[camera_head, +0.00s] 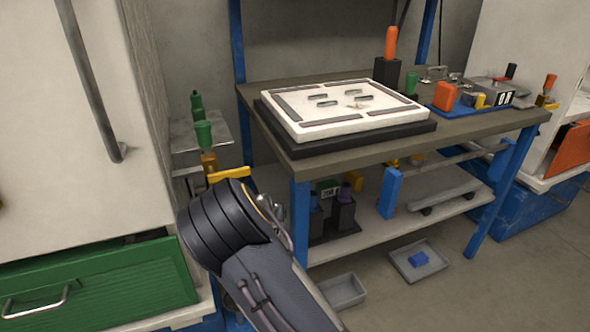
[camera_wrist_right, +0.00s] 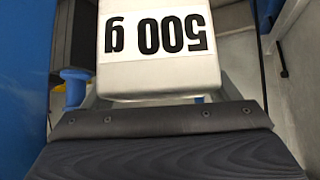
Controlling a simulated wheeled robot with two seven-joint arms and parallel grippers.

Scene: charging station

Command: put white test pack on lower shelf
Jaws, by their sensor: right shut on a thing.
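The white test pack (camera_wrist_right: 155,75), marked "500 g" upside down, fills the upper middle of the right wrist view. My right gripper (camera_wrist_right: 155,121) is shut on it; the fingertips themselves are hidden. In the head view my right arm comes in from the bottom, and its gripper and the pack are hidden behind the wrist. The lower shelf (camera_head: 400,228) under the workbench is to the right of my wrist. My left gripper is not in view.
The workbench (camera_head: 320,158) carries a white slotted panel (camera_head: 300,124). A blue upright block (camera_head: 390,192) and dark holders (camera_head: 343,215) stand on the lower shelf. Grey trays (camera_head: 343,291) lie on the floor. A blue bench leg (camera_head: 300,222) stands close to my wrist.

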